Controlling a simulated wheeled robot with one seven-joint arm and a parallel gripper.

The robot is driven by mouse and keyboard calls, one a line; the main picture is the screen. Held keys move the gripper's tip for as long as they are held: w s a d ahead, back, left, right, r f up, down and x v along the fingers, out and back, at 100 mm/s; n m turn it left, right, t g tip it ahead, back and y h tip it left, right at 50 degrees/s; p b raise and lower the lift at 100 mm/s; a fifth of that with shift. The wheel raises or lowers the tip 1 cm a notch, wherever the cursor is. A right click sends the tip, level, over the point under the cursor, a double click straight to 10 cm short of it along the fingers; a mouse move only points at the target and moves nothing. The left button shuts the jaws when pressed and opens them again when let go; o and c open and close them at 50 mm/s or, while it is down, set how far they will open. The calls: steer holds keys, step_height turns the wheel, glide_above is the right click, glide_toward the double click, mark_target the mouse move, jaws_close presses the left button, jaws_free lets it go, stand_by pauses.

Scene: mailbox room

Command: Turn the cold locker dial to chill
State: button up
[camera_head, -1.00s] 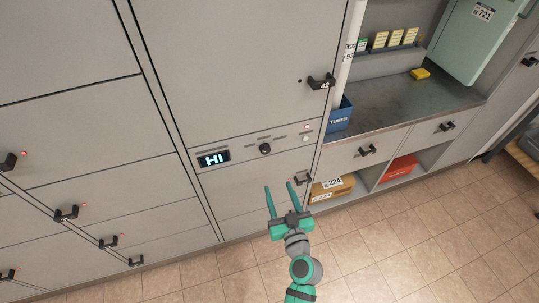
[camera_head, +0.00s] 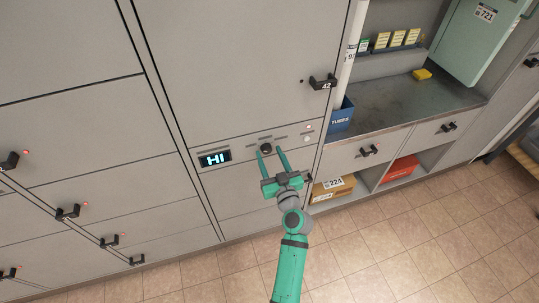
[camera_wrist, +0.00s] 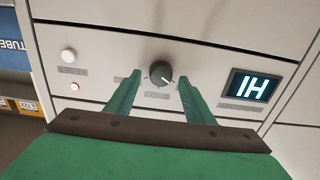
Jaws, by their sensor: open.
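The dial (camera_head: 266,148) is a small dark round knob on the grey locker's control strip. In the wrist view the dial (camera_wrist: 161,73) shows a light pointer line and sits between my two green fingers, near their tips. A display (camera_head: 214,159) left of the dial reads "HI"; it appears upside down in the wrist view (camera_wrist: 249,87). My gripper (camera_head: 269,153) is open, with its fingertips at either side of the dial. I cannot tell whether the fingers touch it. The small labels around the dial are too blurred to read.
A white button (camera_wrist: 68,55) and a red-lit button (camera_wrist: 75,86) sit on the same strip. A black handle (camera_head: 322,82) juts from the door above. A blue tubes box (camera_head: 341,119) and a cardboard box (camera_head: 330,190) stand to the right. The tiled floor (camera_head: 400,245) is clear.

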steer(key=shift+w+a, duration=0.15)
steer(key=shift+w, duration=0.2)
steer(key=shift+c, duration=0.6)
steer(key=c, duration=0.9)
